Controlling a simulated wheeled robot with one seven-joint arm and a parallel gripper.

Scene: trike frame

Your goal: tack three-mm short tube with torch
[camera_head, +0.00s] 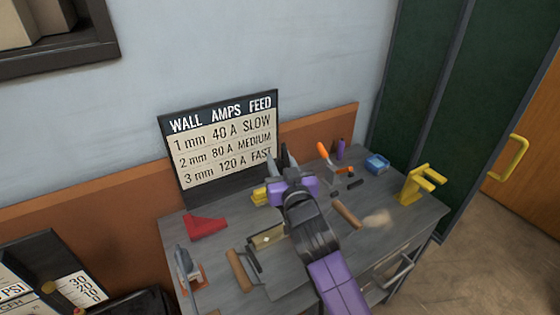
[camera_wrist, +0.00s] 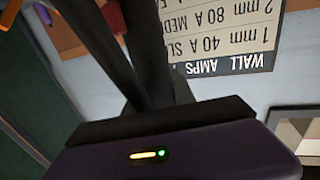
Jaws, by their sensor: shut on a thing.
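My gripper (camera_head: 278,160) is over the back middle of the workbench (camera_head: 215,290), in front of the sign. Its dark fingers (camera_wrist: 145,65) show large in the wrist view. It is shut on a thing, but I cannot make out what. Two brown tube-like pieces lie on the bench, one at the front left (camera_head: 238,270) and one right of my arm (camera_head: 346,213). I cannot tell their wall thickness. A tool with an orange handle (camera_head: 323,150), possibly the torch, is at the back right. A pale plate or fixture (camera_head: 266,238) is partly hidden by my arm.
The sign (camera_head: 222,140) reads 3 mm, 120 A, FAST. A red angled piece (camera_head: 206,227), a grey tool in an orange holder (camera_head: 187,268), a blue box (camera_head: 376,163) and a yellow stand (camera_head: 420,183) are on the bench. A yellow piece (camera_head: 259,195) is beside my gripper.

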